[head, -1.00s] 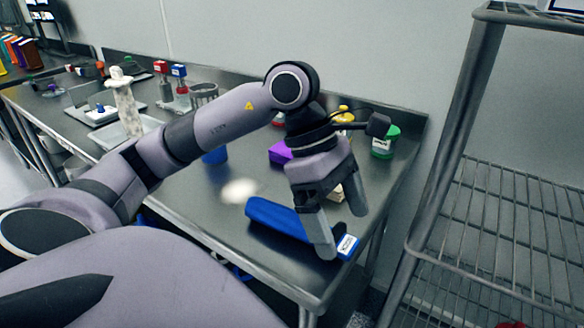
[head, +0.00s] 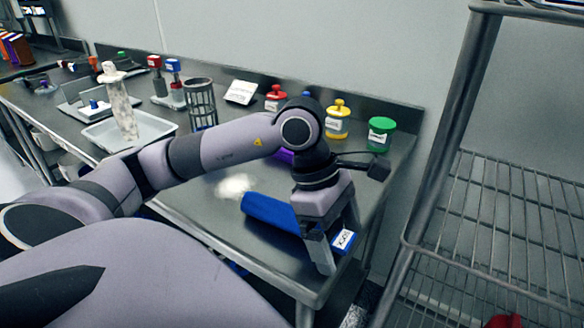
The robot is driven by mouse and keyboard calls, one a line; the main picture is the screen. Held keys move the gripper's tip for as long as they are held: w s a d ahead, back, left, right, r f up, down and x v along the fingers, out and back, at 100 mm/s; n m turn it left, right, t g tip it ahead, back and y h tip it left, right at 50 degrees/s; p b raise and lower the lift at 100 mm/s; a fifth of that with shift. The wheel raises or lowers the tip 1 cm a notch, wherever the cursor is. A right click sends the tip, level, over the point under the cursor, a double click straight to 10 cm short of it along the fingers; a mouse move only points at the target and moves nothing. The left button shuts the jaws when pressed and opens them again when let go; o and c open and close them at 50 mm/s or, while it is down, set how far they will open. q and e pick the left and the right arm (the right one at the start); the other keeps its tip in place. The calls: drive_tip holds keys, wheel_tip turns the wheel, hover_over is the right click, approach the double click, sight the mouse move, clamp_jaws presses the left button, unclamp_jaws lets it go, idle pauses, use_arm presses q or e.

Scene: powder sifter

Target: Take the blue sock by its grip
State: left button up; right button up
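The blue sock (head: 268,212) lies on the steel table near its front right edge. Its right end carries a white label (head: 344,239). My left gripper (head: 326,262) reaches down over the sock, between its long blue body and the labelled end. One finger shows on the near side of the sock, its tip low in front of it. My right gripper is not in view.
White powder (head: 237,185) lies left of the sock. Jars with red (head: 275,97), yellow (head: 338,120) and green (head: 381,133) tops stand along the back. A mesh cylinder (head: 202,105) and a white tray (head: 150,127) stand further left. A wire rack (head: 500,220) rises on the right.

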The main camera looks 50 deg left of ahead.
use_arm(q)
drive_tip(key=c, duration=0.7)
drive_tip(key=shift+r, duration=0.1)
drive_tip(key=shift+c, duration=0.2)
